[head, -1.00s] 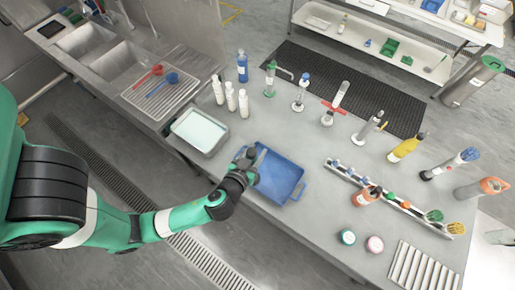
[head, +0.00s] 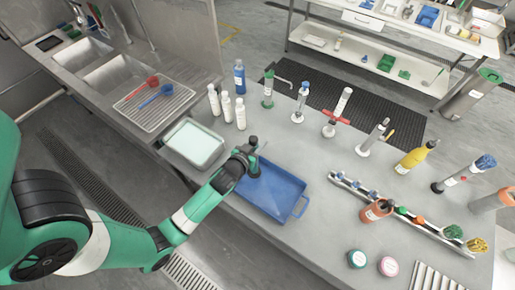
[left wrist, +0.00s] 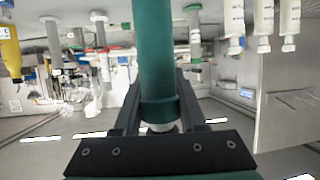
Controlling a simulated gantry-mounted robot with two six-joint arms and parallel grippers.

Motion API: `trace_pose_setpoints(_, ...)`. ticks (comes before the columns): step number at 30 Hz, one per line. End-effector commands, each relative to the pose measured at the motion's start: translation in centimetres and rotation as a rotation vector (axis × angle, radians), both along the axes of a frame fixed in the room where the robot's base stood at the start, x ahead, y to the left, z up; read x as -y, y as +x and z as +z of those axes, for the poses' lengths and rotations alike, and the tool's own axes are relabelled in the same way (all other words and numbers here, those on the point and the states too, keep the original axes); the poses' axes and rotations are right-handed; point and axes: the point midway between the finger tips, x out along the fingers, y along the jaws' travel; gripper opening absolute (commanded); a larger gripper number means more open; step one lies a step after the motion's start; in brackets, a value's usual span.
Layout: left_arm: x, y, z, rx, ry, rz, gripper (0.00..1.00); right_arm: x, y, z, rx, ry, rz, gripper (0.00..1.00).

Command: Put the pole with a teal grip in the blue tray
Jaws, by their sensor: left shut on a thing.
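My left gripper (head: 247,153) is over the upper-left corner of the blue tray (head: 285,205) in the head view. It is shut on the pole with a teal grip. In the left wrist view the teal grip (left wrist: 155,60) is a thick cylinder between the fingers (left wrist: 158,115), running up past the top edge. In the head view the pole is mostly hidden by the gripper, and I cannot tell whether it touches the tray. The visible tray floor is bare. My right gripper is not in view.
A steel tub of pale liquid (head: 193,143) stands left of the blue tray, with white bottles (head: 227,106) behind. Several stands and bottles line the back. A rack (head: 400,210) and two small jars (head: 357,258) are to the right.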

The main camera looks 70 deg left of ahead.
Motion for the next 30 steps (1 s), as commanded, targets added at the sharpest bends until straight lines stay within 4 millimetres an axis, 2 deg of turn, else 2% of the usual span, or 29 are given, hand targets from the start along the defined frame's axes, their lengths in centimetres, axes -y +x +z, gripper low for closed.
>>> trace_pose_setpoints(7, -0.9, 0.3, -1.1, 0.0, 0.001, 0.002, 0.0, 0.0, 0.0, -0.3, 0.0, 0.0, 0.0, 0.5)
trace_pose_setpoints(12, -0.8, 0.4, -3.9, -0.001, 0.0, -0.003, 0.0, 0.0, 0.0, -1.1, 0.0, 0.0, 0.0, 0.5)
trace_pose_setpoints(24, -0.8, 0.4, -4.6, 0.002, 0.001, -0.003, 0.0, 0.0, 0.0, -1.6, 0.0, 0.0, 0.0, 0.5)
trace_pose_setpoints(25, -0.8, 0.4, -4.4, 0.0, 0.0, -0.002, 0.46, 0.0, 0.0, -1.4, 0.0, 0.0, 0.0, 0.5)
trace_pose_setpoints(29, -0.8, 0.4, -4.4, 0.0, 0.0, -0.002, 0.69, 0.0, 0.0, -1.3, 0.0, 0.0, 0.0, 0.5)
trace_pose_setpoints(30, -0.8, 0.4, -4.4, 0.0, 0.0, -0.002, 0.71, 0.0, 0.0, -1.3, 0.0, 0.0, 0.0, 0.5)
